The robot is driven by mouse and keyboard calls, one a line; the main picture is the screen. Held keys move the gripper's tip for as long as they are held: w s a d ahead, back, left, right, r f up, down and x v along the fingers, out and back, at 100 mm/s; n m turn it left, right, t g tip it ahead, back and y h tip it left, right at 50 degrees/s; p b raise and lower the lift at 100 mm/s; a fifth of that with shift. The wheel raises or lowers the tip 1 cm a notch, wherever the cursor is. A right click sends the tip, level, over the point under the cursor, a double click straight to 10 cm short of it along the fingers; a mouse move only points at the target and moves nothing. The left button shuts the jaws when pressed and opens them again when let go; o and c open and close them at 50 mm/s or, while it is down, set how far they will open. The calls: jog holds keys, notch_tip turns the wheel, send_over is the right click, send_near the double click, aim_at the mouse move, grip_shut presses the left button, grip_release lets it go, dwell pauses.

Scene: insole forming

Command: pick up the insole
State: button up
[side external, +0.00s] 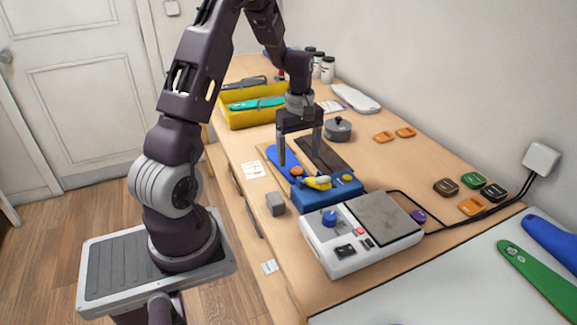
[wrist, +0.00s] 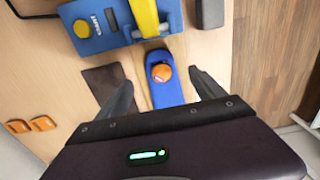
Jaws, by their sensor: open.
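A blue insole (side external: 283,160) lies on the wooden table, its end close to a blue clamp device with a yellow lever (side external: 325,186). My gripper (side external: 300,153) points down above the insole, fingers spread and empty. In the wrist view my gripper (wrist: 162,80) has one finger on each side of the insole; I cannot tell the exact height gap. The clamp device (wrist: 105,25) is just beyond.
A dark brown strip (side external: 325,155) lies beside the insole. A white control box (side external: 345,240) with a grey plate is in front, and a small grey block (side external: 275,203) is left. A yellow bin (side external: 240,118) holds insoles behind. Orange pieces (side external: 383,136) lie right.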

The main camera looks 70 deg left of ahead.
notch_tip(320, 180, down, 6)
jog(key=shift+d+f, duration=0.1)
jog(key=shift+d, duration=0.05)
jog(key=c, duration=1.5)
notch_tip(320, 180, up, 10)
jog(key=shift+r, duration=0.1)
notch_tip(320, 180, up, 5)
send_over(299, 171)
jog(key=shift+w, duration=0.1)
